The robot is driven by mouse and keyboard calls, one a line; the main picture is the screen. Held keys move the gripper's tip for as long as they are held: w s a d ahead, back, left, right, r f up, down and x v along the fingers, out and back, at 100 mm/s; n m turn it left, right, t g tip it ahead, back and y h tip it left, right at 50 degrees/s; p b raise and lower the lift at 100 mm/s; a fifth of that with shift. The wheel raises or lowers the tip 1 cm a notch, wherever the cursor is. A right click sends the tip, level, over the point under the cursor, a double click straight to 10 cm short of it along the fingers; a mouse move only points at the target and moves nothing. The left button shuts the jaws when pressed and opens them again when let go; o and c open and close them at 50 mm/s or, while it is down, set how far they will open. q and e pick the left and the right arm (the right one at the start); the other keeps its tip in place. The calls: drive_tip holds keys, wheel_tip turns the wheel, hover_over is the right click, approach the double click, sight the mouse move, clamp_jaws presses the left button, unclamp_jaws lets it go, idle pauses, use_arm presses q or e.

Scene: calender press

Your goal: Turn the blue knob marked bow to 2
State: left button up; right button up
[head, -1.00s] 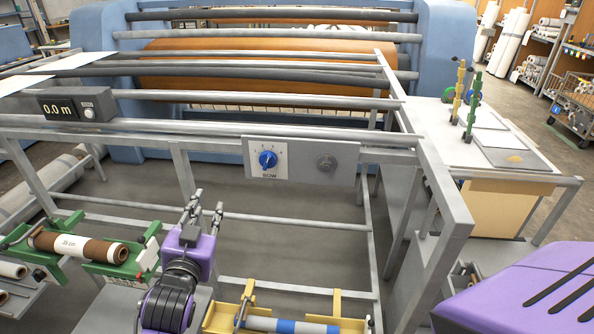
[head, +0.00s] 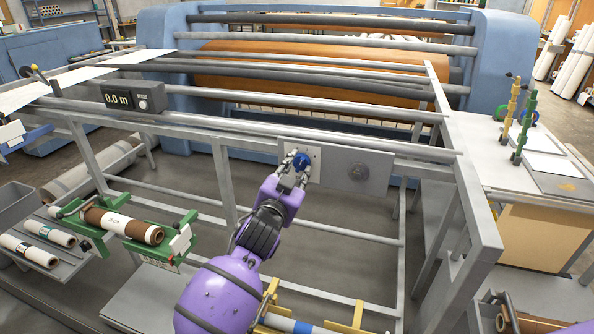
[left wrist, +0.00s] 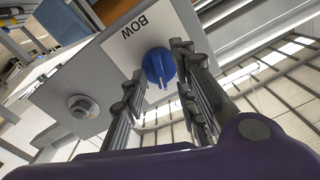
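The blue knob (head: 301,161) sits on a white plate on the grey panel of the machine's front rail. In the left wrist view the blue knob (left wrist: 158,64) shows large, with the word BOW on its plate (left wrist: 140,28). My left gripper (head: 294,163) is at the knob in the head view. In the left wrist view its fingers are apart, one on each side of the knob; I cannot tell whether they touch it. The gripper hides part of the plate and its number marks. My right gripper is not in view.
A 0.0 m counter box (head: 131,98) sits on the rail at left. A green holder with a brown roll (head: 122,225) stands low at left. A white-topped table (head: 500,165) is at right.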

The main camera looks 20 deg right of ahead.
use_arm(q)
drive_tip(key=shift+d, duration=0.1)
clamp_jaws()
drive_tip(key=shift+n, duration=0.3)
drive_tip(key=n, duration=0.3)
drive_tip(key=shift+p, duration=0.3)
drive_tip(key=shift+n, duration=2)
drive_tip(key=shift+f, duration=0.1)
unclamp_jaws()
drive_tip(key=shift+w, duration=0.1)
